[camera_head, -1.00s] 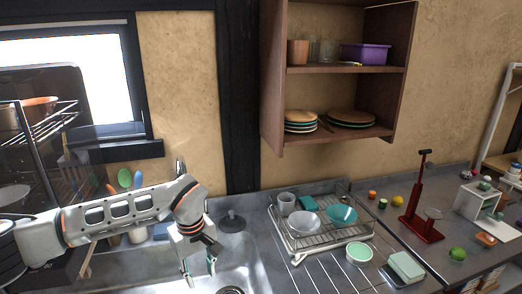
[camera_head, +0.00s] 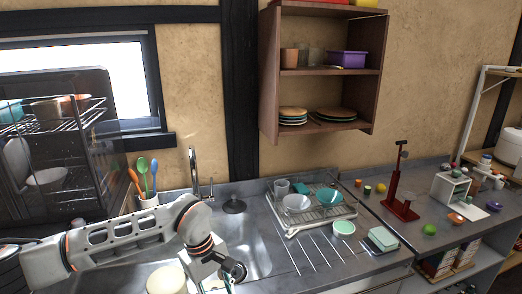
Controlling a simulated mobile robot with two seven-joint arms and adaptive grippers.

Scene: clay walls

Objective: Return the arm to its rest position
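My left arm comes in from the left, low across the sink. Its gripper (camera_head: 216,284) is at the bottom edge of the view, over the sink (camera_head: 258,250). The fingers look apart, with nothing seen between them, but the tips are cut off by the frame edge. My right arm and gripper are not in view.
A cream pot (camera_head: 167,280) is close to the left of the gripper. A utensil holder (camera_head: 149,200) and the faucet (camera_head: 193,170) stand behind the arm. A dish rack (camera_head: 311,214) with bowls is right of the sink. A shelf rack (camera_head: 60,120) stands at left.

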